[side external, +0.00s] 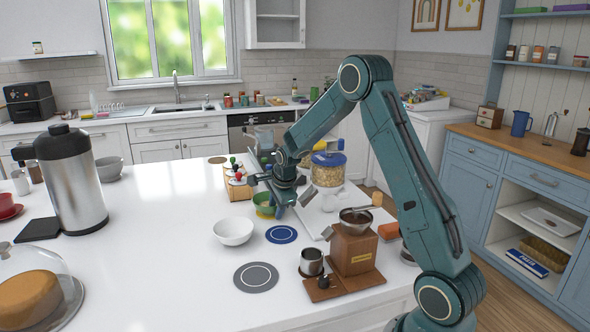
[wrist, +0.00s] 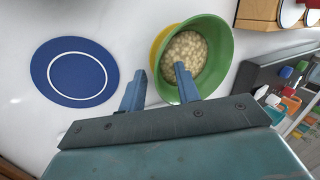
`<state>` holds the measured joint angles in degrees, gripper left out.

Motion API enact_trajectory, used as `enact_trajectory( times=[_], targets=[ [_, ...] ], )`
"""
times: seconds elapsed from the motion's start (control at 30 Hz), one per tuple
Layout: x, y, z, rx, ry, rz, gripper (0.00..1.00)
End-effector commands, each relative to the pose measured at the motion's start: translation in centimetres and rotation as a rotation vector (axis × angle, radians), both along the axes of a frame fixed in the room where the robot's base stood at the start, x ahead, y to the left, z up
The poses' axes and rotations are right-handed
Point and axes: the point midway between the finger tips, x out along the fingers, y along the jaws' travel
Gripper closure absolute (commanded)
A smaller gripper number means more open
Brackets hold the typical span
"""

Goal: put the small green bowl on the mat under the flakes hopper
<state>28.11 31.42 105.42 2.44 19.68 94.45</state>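The small green bowl (wrist: 221,36) is under my gripper in the wrist view, with pale flakes inside. It also shows on the white counter in the side view (side external: 264,199), partly hidden by my gripper. A yellow edge (wrist: 160,42) shows beside and below its rim; I cannot tell if it is a mat or another bowl. My gripper (wrist: 160,69) is open, one finger over the bowl's inside and the other outside its left rim. A clear hopper of flakes (side external: 327,173) with a blue lid stands behind right. A round blue mat (side external: 281,234) lies near the bowl.
A white bowl (side external: 233,231) stands left of the blue mat. A grey mat (side external: 256,277) and a wooden coffee grinder (side external: 354,252) are in front. A wooden rack with coloured knobs (side external: 237,188) is behind left. The counter's left middle is clear.

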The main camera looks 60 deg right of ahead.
Motion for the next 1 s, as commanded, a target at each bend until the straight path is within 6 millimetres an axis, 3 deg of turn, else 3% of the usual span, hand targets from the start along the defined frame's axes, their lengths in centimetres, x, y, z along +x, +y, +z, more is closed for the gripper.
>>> enact_trajectory(
  times=[0.37,0.5,0.53,1.0],
  targets=[
    [0.07,-0.06,-0.21,0.0,0.0,0.0,0.7],
    [0.07,-0.06,-0.2,0.0,0.0,0.0,0.97],
    [0.07,-0.06,-0.2,0.0,0.0,0.0,1.0],
    [0.64,0.61,-0.3,0.002,0.002,0.001,1.0]
  ],
)
